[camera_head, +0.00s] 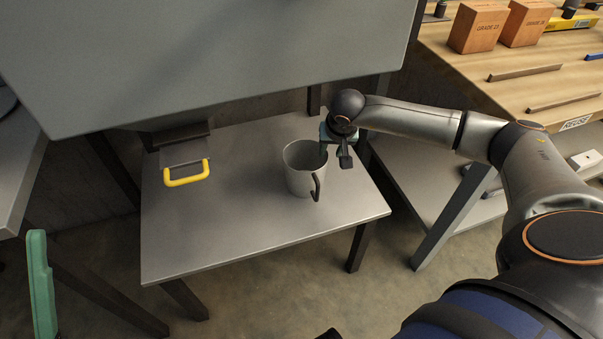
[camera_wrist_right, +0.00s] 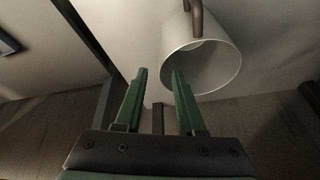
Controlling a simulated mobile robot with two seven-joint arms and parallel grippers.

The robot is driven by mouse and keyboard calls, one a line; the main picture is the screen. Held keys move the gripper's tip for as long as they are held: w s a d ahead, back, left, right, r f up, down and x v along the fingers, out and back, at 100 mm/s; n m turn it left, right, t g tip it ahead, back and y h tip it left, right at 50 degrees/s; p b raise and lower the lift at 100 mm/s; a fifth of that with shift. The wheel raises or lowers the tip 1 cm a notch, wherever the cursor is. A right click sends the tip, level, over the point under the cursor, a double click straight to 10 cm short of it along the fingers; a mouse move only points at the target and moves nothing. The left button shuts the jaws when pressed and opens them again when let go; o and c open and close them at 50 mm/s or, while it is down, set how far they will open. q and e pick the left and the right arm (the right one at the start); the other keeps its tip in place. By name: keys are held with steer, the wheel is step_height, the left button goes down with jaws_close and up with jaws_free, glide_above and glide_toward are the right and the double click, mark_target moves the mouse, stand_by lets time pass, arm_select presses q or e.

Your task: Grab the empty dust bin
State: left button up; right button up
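The dust bin (camera_head: 300,180) is a pale grey, bucket-like container with a dark handle, standing upright on a low grey table (camera_head: 250,224). In the right wrist view, the bin (camera_wrist_right: 222,30) shows its open mouth, and nothing can be seen inside. My right gripper (camera_head: 332,150) is at the bin's far right rim. In the wrist view, its green fingers (camera_wrist_right: 158,74) are apart with nothing between them; the right finger overlaps the rim's edge, and contact cannot be told. A green finger of my left gripper (camera_head: 42,285) shows at the left edge; its opening is hidden.
A grey panel (camera_head: 210,55) overhangs the back of the low table. A yellow handle (camera_head: 187,174) on a grey plate is left of the bin. A wooden workbench (camera_head: 470,72) with orange boxes (camera_head: 478,27) stands at right. The table's front is clear.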

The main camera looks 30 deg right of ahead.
mark_target(326, 160)
steer(key=b+x, duration=0.2)
steer(key=x, duration=0.4)
steer(key=shift+w+a+f, duration=0.1)
steer(key=shift+w+f, duration=0.05)
steer(key=shift+f, duration=0.25)
steer(key=shift+c, duration=0.4)
jaws_close()
steer(key=shift+w+r, duration=0.1)
stand_by(0.5)
